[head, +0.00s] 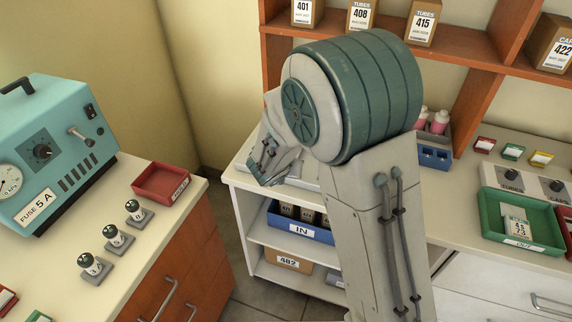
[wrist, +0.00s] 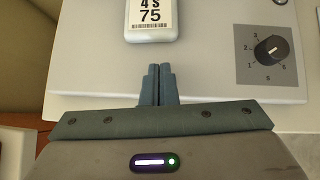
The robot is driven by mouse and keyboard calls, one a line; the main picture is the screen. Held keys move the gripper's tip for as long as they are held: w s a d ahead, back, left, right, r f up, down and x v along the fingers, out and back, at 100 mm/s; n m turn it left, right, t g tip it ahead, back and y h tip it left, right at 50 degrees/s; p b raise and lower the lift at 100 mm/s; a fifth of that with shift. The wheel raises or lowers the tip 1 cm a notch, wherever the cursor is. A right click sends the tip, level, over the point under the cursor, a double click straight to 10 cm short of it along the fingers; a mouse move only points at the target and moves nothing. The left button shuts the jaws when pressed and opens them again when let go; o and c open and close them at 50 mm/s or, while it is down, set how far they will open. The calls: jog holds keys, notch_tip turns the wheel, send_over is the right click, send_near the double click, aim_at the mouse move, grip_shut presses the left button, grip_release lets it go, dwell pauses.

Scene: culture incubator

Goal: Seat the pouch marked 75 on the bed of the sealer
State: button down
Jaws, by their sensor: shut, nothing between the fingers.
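A white pouch (wrist: 151,18) marked 75 shows at the top of the wrist view, cut off by the frame edge. It lies on the pale flat top of a device with a dial, which looks like the sealer (wrist: 90,70). My gripper (wrist: 155,72) is shut and empty, its fingertips just short of the pouch's near edge, with a small gap in the picture. I cannot tell its height above the surface. In the head view my gripper (head: 268,165) is partly hidden by my arm, which also covers most of the pale device (head: 308,172). The pouch is not visible there.
A black dial (wrist: 270,50) sits right of the pouch. A green tray (head: 490,205) marked OUT holds a labelled white packet (head: 518,226). A blue bin (head: 290,229) marked IN stands on the shelf below. A teal machine (head: 55,150) and red tray (head: 161,182) occupy the left counter.

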jog(key=p+v, duration=0.1)
jog(key=v, duration=1)
jog(key=shift+s+f+p, duration=0.25)
jog(key=shift+f+p, duration=0.05)
jog(key=shift+p, duration=0.1)
jog(key=s+d+r+m+g+h, duration=0.1)
jog(key=s+d+r+m+g, duration=0.15)
jog(key=d+m, duration=0.5)
jog(key=s+d+r+m+g+h, duration=0.1)
jog(key=s+d+r+m, duration=0.25)
jog(key=d+m, duration=0.45)
jog(key=s+d+r+m+g+y, duration=0.1)
jog(key=s+m+y, duration=0.3)
jog(key=s+m, duration=0.8)
jog(key=m+g, duration=0.1)
jog(key=m, duration=0.4)
jog(key=shift+d+r+m, duration=0.3)
jog(key=shift+r+m, duration=0.05)
jog(key=shift+r, duration=0.05)
jog(key=c, duration=2.1)
grip_release()
jog(key=shift+c, duration=0.2)
